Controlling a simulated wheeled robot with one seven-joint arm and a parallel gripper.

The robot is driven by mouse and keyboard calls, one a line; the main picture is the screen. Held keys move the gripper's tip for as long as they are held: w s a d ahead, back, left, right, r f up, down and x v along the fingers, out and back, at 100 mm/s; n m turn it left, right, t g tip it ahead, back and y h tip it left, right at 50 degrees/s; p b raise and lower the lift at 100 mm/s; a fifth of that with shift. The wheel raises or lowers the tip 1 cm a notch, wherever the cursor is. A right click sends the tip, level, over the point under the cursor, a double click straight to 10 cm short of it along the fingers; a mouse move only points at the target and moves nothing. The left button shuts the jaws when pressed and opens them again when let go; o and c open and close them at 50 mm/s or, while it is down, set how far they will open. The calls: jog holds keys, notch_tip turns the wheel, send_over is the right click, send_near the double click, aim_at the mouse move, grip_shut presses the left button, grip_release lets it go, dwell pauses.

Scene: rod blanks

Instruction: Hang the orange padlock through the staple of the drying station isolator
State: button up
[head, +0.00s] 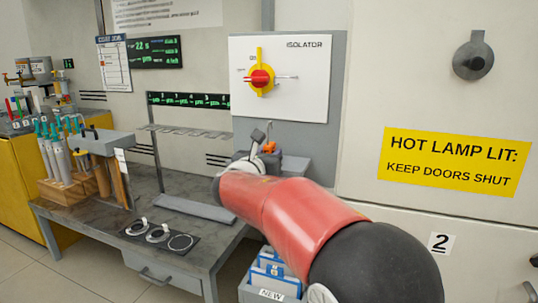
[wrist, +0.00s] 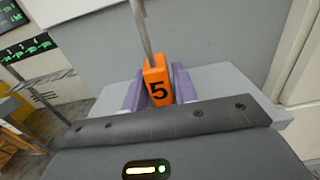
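The orange padlock (wrist: 156,84), marked 5, stands upright between the two purple fingers of my gripper (wrist: 157,88) in the wrist view. Its grey metal shackle (wrist: 141,28) rises above it. The padlock (head: 269,147) also shows small in the head view, just beyond my red arm, with my gripper partly hidden. The isolator (head: 285,78) is a white panel on a grey plate, with a red knob on a yellow handle (head: 260,78). A thin metal rod crosses the knob. My gripper is below the panel, apart from it. I cannot make out the staple clearly.
A grey workbench (head: 175,222) stands at the left with a wooden rack (head: 70,188) of tools and a slotted stand (head: 190,130). A door with a yellow sign (head: 455,160) is at right.

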aim_at(268, 144)
grip_shut()
jog(key=shift+r, duration=0.15)
jog(key=shift+r+p, duration=0.35)
jog(key=shift+r, duration=1)
jog(key=shift+s, duration=0.1)
